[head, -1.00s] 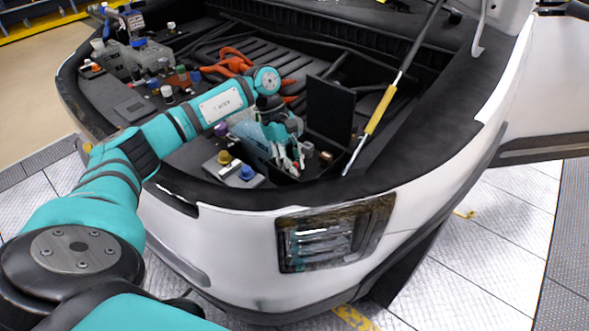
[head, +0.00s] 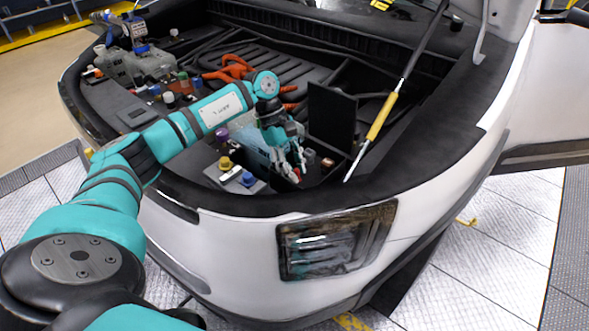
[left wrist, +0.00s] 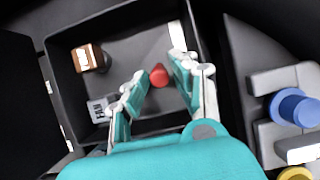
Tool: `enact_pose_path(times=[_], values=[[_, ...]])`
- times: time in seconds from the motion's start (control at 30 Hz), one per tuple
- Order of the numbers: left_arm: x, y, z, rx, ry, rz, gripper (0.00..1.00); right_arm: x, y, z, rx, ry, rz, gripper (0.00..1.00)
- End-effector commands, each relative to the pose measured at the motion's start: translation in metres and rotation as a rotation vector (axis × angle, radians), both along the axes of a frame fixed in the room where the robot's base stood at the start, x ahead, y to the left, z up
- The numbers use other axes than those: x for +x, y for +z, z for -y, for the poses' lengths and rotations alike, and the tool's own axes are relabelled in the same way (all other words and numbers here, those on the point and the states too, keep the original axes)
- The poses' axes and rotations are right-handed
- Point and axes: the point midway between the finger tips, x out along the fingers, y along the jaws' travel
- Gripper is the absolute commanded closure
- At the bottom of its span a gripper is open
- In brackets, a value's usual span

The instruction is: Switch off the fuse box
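The fuse box is a black open-topped box in the front bay of the white vehicle. Its black lid (head: 332,115) stands upright. In the left wrist view the box's floor (left wrist: 135,55) holds a red round knob (left wrist: 159,75), a brown block (left wrist: 90,57), a grey block (left wrist: 100,108) and a white piece (left wrist: 177,36). My left gripper (head: 289,170) reaches down into the box. In the left wrist view its fingers (left wrist: 157,70) are open, one on each side of the red knob, with a gap; contact cannot be told. My right gripper is not in view.
A grey unit with a blue cap (left wrist: 295,108) and a yellow cap (left wrist: 296,173) sits beside the box. A strut with a yellow sleeve (head: 381,117) rises right of the lid. The vehicle's front rim (head: 330,203) lies nearest me. Orange cables (head: 236,68) lie farther back.

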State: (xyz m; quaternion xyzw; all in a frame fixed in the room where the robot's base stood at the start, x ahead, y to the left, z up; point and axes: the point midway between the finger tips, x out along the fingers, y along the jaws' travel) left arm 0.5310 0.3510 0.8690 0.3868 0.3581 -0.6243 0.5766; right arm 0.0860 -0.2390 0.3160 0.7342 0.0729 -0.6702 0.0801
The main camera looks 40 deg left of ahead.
Motion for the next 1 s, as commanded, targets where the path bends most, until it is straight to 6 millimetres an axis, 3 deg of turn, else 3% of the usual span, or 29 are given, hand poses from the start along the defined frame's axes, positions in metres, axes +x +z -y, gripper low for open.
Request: enact_pose_path(times=[0.5,0.7,1.0], values=[[0.004,0.088,-0.044,0.000,0.004,0.005,0.72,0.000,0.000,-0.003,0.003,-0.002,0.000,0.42],[0.004,0.102,-0.051,-0.001,0.002,0.002,0.72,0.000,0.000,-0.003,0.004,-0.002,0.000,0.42],[0.004,0.103,-0.052,-0.001,0.001,0.003,0.72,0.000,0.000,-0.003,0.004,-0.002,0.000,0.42]])
